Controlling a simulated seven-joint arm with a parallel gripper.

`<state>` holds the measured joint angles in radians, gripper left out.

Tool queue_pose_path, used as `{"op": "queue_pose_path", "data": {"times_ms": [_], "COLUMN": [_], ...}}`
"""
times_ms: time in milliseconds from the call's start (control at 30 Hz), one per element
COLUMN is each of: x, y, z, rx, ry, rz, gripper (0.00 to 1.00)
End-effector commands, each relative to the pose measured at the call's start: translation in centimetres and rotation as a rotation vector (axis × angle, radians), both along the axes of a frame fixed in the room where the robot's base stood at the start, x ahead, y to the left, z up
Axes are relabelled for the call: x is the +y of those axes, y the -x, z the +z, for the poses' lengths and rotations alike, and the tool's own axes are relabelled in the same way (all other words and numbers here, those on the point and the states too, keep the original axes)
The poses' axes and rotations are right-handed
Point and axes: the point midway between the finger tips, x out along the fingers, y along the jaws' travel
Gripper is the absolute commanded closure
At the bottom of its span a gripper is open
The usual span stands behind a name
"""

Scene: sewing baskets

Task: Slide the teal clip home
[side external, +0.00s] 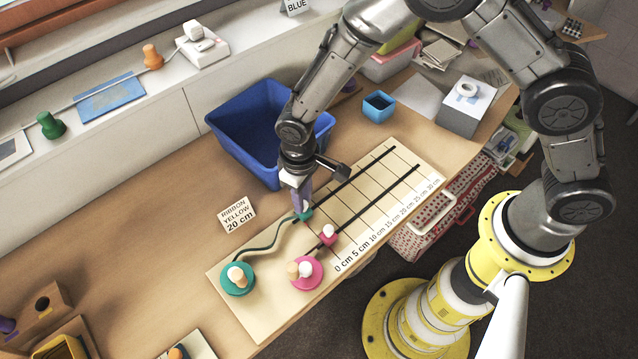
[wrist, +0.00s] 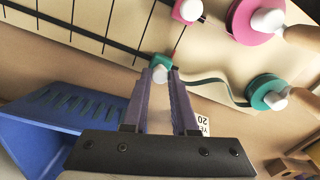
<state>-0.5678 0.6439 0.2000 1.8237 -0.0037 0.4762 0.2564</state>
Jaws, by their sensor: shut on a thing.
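The teal clip (side external: 305,215) is a small block at the 0 cm end of the far dark track on the measuring board (side external: 262,322). It also shows in the wrist view (wrist: 162,63), with a pale knob on it. My gripper (side external: 302,206) is shut on the teal clip, its purple fingers pointing down; the fingertips (wrist: 161,75) partly cover the clip. A dark green ribbon (side external: 268,249) runs in a curve from the clip to the teal spool (side external: 234,289). The track beyond the clip carries nothing that I see.
A pink clip (side external: 327,240) sits at the near track's 0 cm end, beside the pink spool (side external: 311,281). A blue bin (side external: 236,150) stands close behind the board. A card reading "RIBBON YELLOW 20 cm" (side external: 237,214) lies to the left. A small blue box (side external: 378,106) stands beyond.

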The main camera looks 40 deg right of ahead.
Motion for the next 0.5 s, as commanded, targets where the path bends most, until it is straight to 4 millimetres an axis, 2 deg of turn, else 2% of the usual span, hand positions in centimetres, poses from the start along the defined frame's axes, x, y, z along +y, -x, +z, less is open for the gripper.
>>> {"op": "queue_pose_path", "data": {"times_ms": [300,333,467,500], "x": [0.71,0.73,0.65,0.61], "y": [0.00,-0.01,-0.03,-0.03], "z": [0.13,0.13,0.12,0.10], "rx": [-0.005,-0.005,-0.005,-0.005], "ry": [-0.008,-0.008,-0.008,-0.007], "rz": [-0.001,0.000,0.000,0.000], "gripper": [1.00,0.69,0.45,0.44]}}
